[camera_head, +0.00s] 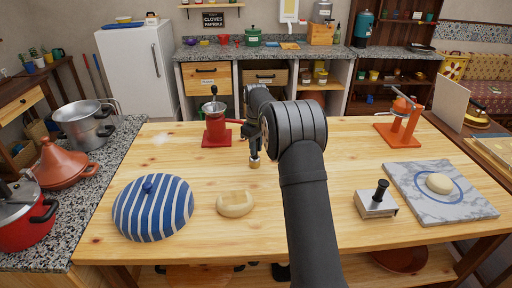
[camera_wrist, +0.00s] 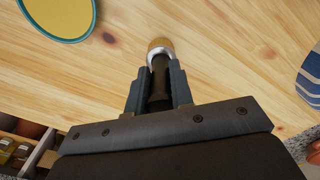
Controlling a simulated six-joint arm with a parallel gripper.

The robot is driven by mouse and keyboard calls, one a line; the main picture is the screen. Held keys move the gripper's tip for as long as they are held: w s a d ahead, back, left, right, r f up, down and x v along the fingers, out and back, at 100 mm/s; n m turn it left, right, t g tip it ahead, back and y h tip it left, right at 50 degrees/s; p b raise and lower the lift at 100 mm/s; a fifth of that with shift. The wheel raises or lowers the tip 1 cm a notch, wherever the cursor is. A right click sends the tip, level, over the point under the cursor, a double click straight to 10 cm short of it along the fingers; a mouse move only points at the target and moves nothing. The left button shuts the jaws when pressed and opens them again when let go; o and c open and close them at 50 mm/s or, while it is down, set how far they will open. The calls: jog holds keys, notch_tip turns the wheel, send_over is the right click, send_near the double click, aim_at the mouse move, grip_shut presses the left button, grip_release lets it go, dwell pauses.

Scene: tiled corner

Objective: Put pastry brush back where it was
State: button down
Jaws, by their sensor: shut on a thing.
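The pastry brush has a dark handle, a pale collar and tan bristles. In the wrist view the brush (camera_wrist: 160,70) sticks out from between the fingers of my gripper (camera_wrist: 158,85), which is shut on its dark handle. In the head view my gripper (camera_head: 254,142) is over the middle of the wooden table (camera_head: 340,165), and the brush (camera_head: 255,162) points down from it. I cannot tell whether the bristles touch the table.
A red grinder (camera_head: 216,125) stands close left of my gripper. A yellow disc with a teal rim (camera_wrist: 60,15) shows in the wrist view. A marble board (camera_head: 440,205) lies right.

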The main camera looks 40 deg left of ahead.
jog(key=shift+f, duration=0.1)
jog(key=c, duration=1.3)
grip_release()
jog(key=shift+o, duration=0.2)
notch_tip(320, 180, up, 12)
jog(key=shift+r, duration=0.15)
notch_tip(320, 180, down, 12)
jog(key=shift+r, duration=1.7)
